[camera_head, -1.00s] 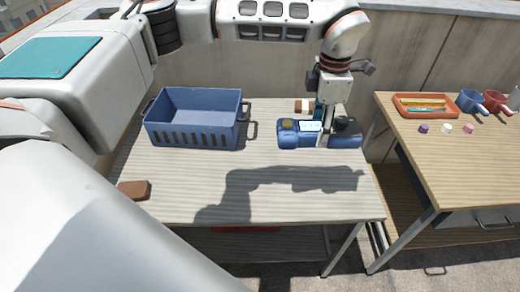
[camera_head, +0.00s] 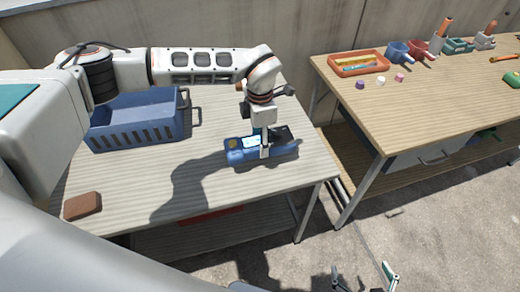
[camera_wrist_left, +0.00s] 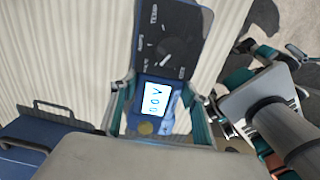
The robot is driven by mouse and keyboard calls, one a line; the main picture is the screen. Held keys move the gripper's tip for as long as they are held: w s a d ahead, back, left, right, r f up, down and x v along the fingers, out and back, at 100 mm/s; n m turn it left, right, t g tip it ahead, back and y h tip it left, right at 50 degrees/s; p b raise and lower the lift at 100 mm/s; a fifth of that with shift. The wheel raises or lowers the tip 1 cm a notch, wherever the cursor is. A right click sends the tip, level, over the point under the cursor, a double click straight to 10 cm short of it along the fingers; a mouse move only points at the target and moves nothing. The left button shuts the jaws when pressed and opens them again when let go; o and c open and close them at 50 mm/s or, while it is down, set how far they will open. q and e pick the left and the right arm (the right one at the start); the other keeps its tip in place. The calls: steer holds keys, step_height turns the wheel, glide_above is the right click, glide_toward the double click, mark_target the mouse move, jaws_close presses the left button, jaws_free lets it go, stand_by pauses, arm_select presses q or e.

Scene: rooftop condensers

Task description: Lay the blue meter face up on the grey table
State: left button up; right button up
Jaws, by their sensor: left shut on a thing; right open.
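The blue meter (camera_head: 236,157) is over the front right part of the grey table (camera_head: 130,185), with its face and lit screen up. My left gripper (camera_head: 264,148) points down and is shut on the meter across its middle. In the left wrist view the meter (camera_wrist_left: 168,40) shows its dial and a lit screen between the fingers. The meter's shadow meets its lower edge, so it is on or very close to the tabletop; I cannot tell which. My right gripper (camera_head: 365,276) is open and empty, low in front of the tables.
A blue crate (camera_head: 130,125) stands at the table's back left, and a brown block (camera_head: 82,205) lies at the front left. A tan table (camera_head: 420,110) to the right holds an orange tray (camera_head: 358,63), mugs and small caps. The grey table's middle is bare.

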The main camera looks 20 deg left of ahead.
arm_select(q)
steer(key=shift+f, duration=2.1)
steer(key=shift+f, duration=0.15)
steer(key=o, duration=1.5)
step_height(320, 180, up, 12)
steer(key=shift+r, duration=0.15)
steer(key=shift+s, duration=0.15)
